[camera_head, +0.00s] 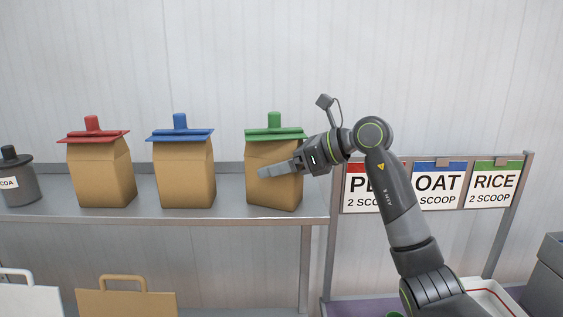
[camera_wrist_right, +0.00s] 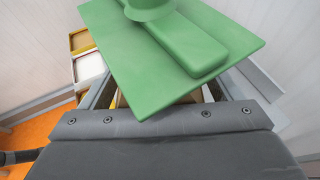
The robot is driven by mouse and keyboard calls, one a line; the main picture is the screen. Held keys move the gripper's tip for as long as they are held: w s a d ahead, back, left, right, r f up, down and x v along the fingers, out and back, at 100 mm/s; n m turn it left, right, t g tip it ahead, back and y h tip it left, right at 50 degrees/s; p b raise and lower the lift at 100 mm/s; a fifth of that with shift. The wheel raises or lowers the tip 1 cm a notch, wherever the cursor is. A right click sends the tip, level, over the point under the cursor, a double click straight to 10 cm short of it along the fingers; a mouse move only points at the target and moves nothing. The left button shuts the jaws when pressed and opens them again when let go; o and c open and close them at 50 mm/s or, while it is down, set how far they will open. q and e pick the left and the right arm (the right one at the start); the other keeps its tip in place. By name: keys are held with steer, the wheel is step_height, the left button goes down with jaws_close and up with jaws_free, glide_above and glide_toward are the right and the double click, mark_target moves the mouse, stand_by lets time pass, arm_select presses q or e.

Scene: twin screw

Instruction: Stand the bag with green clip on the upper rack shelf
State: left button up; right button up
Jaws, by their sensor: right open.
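The brown paper bag with the green clip (camera_head: 286,196) stands upright on the upper rack shelf (camera_head: 230,224), at its right end. Its green clip (camera_head: 276,133) lies across the top, with a round knob above. My right gripper (camera_head: 272,171) is at the bag from the right, with one finger across its front face, below the clip. The jaws are open; whether a finger touches the bag cannot be told. In the right wrist view the green clip (camera_wrist_right: 150,65) fills the upper middle and hides most of the bag and fingers. My left gripper is not in view.
Bags with a blue clip (camera_head: 185,180) and a red clip (camera_head: 101,180) stand to the left on the same shelf, with a dark cocoa canister (camera_head: 20,188) beyond. A sign board (camera_head: 437,185) stands right of the shelf. White (camera_head: 28,300) and tan (camera_head: 125,303) handled items are below.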

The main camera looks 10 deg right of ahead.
steer(key=shift+d+r, duration=0.1)
steer(key=shift+d, duration=0.1)
steer(key=b+v, duration=0.4)
steer(key=v, duration=0.7)
steer(key=shift+s+d+r+b, duration=0.15)
steer(key=shift+s+d+b, duration=0.05)
steer(key=shift+s+b, duration=0.15)
